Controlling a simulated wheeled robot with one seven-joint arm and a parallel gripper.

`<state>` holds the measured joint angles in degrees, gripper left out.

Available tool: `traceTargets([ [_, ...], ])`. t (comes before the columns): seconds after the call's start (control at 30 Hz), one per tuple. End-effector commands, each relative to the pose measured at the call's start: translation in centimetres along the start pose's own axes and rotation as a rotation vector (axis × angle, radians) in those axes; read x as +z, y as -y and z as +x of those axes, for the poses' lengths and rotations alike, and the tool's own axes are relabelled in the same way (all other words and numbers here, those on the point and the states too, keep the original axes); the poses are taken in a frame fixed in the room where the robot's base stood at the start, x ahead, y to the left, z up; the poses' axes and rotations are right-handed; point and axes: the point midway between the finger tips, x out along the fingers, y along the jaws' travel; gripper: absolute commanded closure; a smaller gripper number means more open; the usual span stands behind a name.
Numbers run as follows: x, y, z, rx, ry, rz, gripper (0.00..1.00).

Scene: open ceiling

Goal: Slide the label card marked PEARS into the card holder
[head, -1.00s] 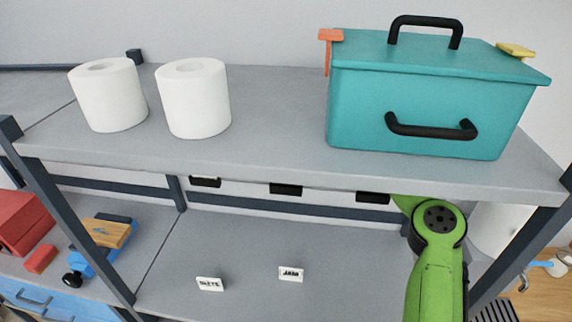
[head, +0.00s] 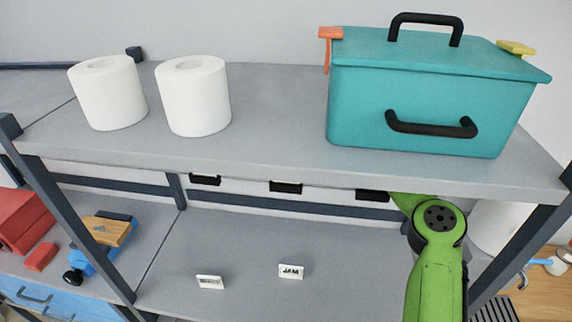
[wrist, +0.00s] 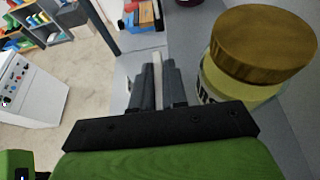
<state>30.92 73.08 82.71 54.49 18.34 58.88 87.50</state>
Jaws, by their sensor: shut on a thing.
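My gripper (wrist: 157,85) is shut on a thin white card (wrist: 157,66), seen edge-on between the fingers in the wrist view. Its lettering cannot be read, so I cannot confirm it says PEARS. In the head view my green arm reaches behind the upper shelf, which hides my gripper and the held card. Three black card holders hang under the shelf's edge: left (head: 205,180), middle (head: 286,187) and right (head: 372,196). My arm is closest to the right one. A card reading JAM (head: 291,272) and another card with unreadable lettering (head: 210,282) stand on the lower surface.
A jar with a gold lid (wrist: 262,45) stands close to the right of my gripper in the wrist view. The upper shelf (head: 270,145) holds two white rolls (head: 193,98) and a teal box (head: 420,105). Shelf posts (head: 70,220) flank the lower surface.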

Motion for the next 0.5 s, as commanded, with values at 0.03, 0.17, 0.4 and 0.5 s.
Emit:
traceTargets([
  [0.03, -0.2, 0.0, 0.1, 0.000, 0.000, 0.000, 1.00],
  [0.17, -0.5, 0.0, 0.2, 0.000, 0.000, 0.000, 1.00],
  [0.4, -1.1, 0.0, 0.5, 0.001, 0.000, 0.001, 1.00],
  [0.5, -1.3, 0.0, 0.5, 0.001, 0.000, 0.001, 1.00],
])
